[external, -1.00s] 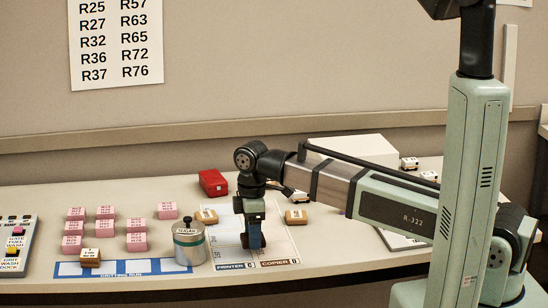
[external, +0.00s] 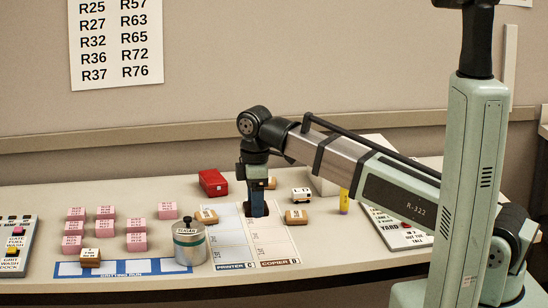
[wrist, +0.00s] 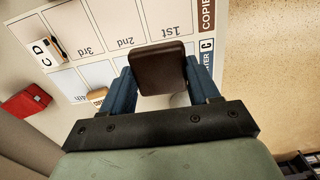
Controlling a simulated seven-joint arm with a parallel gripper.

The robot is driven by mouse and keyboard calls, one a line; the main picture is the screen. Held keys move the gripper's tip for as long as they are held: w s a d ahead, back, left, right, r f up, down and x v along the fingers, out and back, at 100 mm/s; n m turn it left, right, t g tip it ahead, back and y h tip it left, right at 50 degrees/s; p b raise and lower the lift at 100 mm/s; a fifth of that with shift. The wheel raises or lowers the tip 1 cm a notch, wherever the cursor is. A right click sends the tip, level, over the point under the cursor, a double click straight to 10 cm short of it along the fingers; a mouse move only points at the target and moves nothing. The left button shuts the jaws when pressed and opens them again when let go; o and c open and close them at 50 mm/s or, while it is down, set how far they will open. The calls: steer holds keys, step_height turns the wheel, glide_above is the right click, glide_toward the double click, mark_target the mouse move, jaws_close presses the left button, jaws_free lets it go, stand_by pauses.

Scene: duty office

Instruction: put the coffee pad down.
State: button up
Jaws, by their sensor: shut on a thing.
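My gripper (external: 257,212) is over the printed sheet (external: 273,240) and points down. Its blue fingers (wrist: 165,85) are shut on a dark brown square block, the coffee pad (wrist: 158,68), as the wrist view shows. In the external view the fingers and wrist mostly hide the pad. The sheet has a printer row and a copier row with numbered boxes. Whether the pad touches the sheet or hangs just above it I cannot tell.
Tan stamps (external: 207,216) and (external: 296,216) flank the sheet. A sugar tin (external: 189,244) and several pink blocks (external: 136,242) are at left. The sheet's front boxes look bare.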

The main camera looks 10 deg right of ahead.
steer(key=w+d+r, duration=0.4)
steer(key=w+d, duration=0.6)
steer(key=d, duration=0.2)
steer(key=w+d+r, duration=0.4)
steer(key=w+d, duration=0.6)
steer(key=d, duration=0.2)
steer(key=w+d+r, duration=0.4)
steer(key=w+d, duration=0.7)
steer(key=d, duration=0.1)
steer(key=shift+s+d+f, duration=0.1)
steer(key=shift+s+f, duration=0.05)
steer(key=shift+f, duration=2.3)
steer(key=shift+s+d+f, duration=0.1)
steer(key=shift+f, duration=2.35)
steer(key=o, duration=1)
steer(key=shift+f, duration=0.15)
steer(key=shift+o, duration=0.2)
